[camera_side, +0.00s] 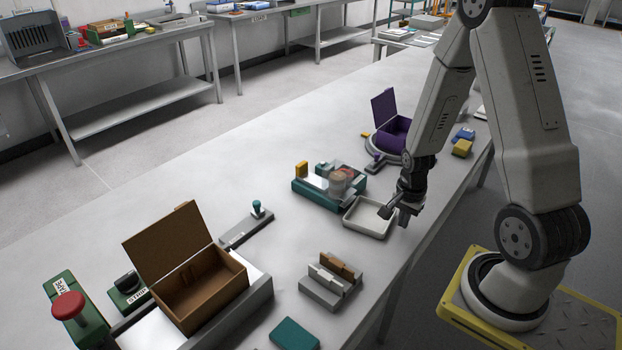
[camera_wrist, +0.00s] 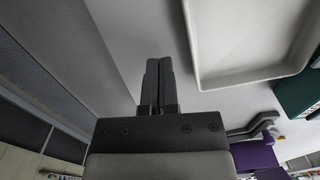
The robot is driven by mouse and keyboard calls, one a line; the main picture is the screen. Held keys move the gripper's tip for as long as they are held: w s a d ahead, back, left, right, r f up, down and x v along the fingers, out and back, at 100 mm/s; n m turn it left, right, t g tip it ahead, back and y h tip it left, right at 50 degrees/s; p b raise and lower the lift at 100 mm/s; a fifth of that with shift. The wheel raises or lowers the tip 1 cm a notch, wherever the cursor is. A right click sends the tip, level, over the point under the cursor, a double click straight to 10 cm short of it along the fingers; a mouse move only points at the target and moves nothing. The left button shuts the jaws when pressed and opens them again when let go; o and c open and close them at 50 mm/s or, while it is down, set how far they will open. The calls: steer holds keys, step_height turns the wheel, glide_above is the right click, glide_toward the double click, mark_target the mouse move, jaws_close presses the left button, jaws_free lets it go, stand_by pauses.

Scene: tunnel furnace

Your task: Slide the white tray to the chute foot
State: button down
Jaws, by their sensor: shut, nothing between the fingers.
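The white tray (camera_side: 370,218) is shallow, rectangular and empty. It lies flat on the table next to a teal-based fixture (camera_side: 318,190). My gripper (camera_side: 389,212) is low over the table at the tray's right side, near the table edge. In the wrist view the gripper's fingers (camera_wrist: 158,72) are together with nothing between them. The tray (camera_wrist: 245,45) is to their right, with a visible gap between its rim and the fingers. The fixture has a bright metal surface and carries round clear and reddish items. I cannot tell for sure which part is the chute foot.
A purple open box (camera_side: 393,135) stands behind the tray. A grey block with brown and white pieces (camera_side: 327,283) is in front. A brown open box (camera_side: 200,288), a red button (camera_side: 68,306) and a teal block (camera_side: 295,335) are nearer. Bare table lies left of the fixture.

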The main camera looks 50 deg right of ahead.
steer(key=shift+f, duration=0.35)
steer(key=shift+w, duration=0.1)
stand_by(0.3)
steer(key=shift+w+a, duration=0.25)
steer(key=shift+w, duration=0.9)
steer(key=shift+s, duration=0.15)
steer(key=shift+s+d, duration=0.1)
steer(key=shift+s, duration=0.35)
